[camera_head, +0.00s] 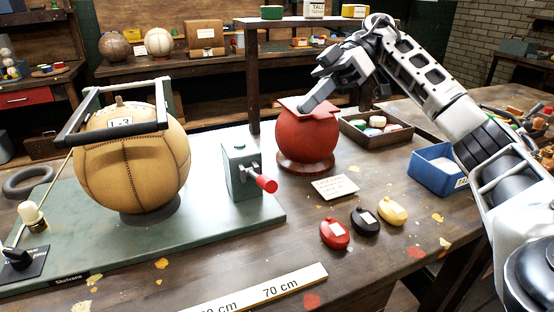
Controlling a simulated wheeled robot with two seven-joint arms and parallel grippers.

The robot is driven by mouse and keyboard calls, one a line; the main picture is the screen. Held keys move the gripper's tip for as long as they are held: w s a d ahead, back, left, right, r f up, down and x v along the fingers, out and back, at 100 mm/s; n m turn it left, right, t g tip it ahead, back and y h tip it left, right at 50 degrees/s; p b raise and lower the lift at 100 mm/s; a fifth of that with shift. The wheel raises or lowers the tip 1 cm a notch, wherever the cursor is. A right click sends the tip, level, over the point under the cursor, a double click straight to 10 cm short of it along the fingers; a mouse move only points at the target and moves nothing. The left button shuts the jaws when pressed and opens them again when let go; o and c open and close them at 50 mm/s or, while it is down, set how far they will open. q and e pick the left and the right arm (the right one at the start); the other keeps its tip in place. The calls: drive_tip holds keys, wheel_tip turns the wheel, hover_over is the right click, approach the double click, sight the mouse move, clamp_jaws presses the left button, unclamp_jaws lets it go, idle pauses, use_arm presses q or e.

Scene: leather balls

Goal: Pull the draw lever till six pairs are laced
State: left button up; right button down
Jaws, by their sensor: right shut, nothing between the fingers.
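A tan leather ball (133,165) with a dark laced seam sits on a stand on the green base plate (215,220). A dark frame (112,132) lies across its upper part, with a paper tag marked like "1-3". A green box (240,170) with a red-handled lever (265,183) stands right of the ball; the handle points right and slightly down. My right gripper (308,103) is shut and empty, its tips at the top of a red round object (306,140) with a flat square piece on it. I cannot tell whether they touch. My left gripper is not in view.
Red (335,233), black (365,221) and yellow (392,210) small rounded items lie in front of a paper card (335,187). A blue bin (436,170) and a wooden tray (375,132) stand at right. A ruler strip (260,292) lies at the front edge.

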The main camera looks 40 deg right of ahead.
drive_tip(key=b, duration=0.1)
hover_over(259, 178)
drive_tip(key=d, duration=0.4)
wheel_tip(259, 178, down, 5)
use_arm(q)
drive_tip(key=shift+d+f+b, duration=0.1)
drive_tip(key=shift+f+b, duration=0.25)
drive_tip(key=shift+b, duration=0.1)
use_arm(e)
drive_tip(key=shift+s+a+f, duration=0.15)
drive_tip(key=shift+f, duration=0.35)
drive_tip(key=shift+s+a+f, duration=0.15)
drive_tip(key=shift+f, duration=0.35)
drive_tip(key=shift+s+a+f, duration=0.15)
drive_tip(key=shift+f, duration=0.35)
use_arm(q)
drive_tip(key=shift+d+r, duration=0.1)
use_arm(e)
drive_tip(key=shift+a, duration=0.1)
